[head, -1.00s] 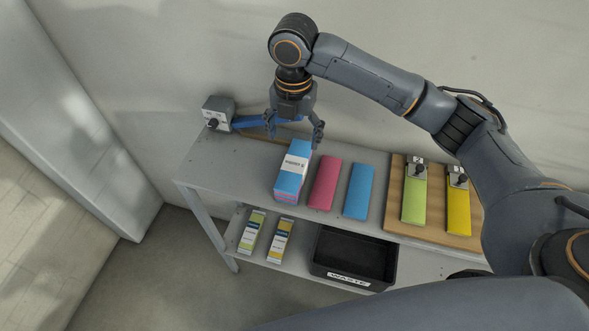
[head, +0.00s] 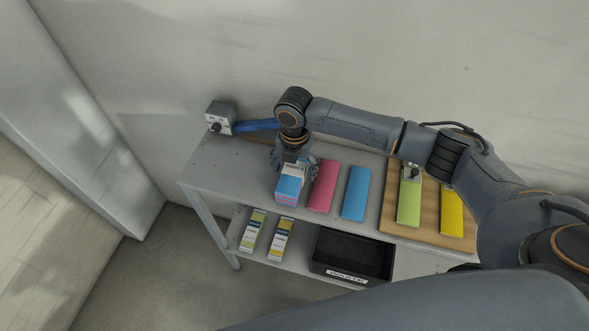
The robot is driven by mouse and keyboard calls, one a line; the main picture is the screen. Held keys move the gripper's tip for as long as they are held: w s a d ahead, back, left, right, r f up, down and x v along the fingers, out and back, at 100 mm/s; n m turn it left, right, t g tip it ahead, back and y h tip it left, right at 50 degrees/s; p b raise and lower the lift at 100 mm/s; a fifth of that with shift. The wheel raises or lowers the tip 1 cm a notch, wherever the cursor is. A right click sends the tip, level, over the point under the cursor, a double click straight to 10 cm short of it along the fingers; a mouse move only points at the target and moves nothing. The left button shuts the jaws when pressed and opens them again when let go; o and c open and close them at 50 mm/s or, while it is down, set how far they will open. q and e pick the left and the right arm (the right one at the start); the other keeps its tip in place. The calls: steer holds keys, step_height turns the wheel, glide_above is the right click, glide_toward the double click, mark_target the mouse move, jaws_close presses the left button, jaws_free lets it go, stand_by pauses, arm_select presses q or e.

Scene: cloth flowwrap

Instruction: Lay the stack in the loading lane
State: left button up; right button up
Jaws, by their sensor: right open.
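A stack (head: 289,187) of folded blue and pink cloths with a white label band lies on the table at the left end of a row of cloths. My right gripper (head: 291,168) is open, pointing down over the far end of the stack, its fingers at either side. I cannot tell whether they touch it. The gripper hides part of the stack. No lane is marked clearly; a blue bar (head: 256,125) runs from a grey box with a black knob (head: 220,117) at the table's back left. My left gripper is not in view.
A pink cloth (head: 323,187) and a blue cloth (head: 356,192) lie right of the stack. A wooden board (head: 428,228) holds green and yellow cloths under clips. The lower shelf holds two labelled packs (head: 279,239) and a black waste bin (head: 351,257). The table's left end is bare.

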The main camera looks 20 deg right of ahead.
steer(key=shift+f, duration=0.45)
steer(key=shift+c, duration=0.4)
steer(key=c, duration=1.3)
steer(key=shift+o, duration=0.2)
steer(key=shift+r, duration=0.1)
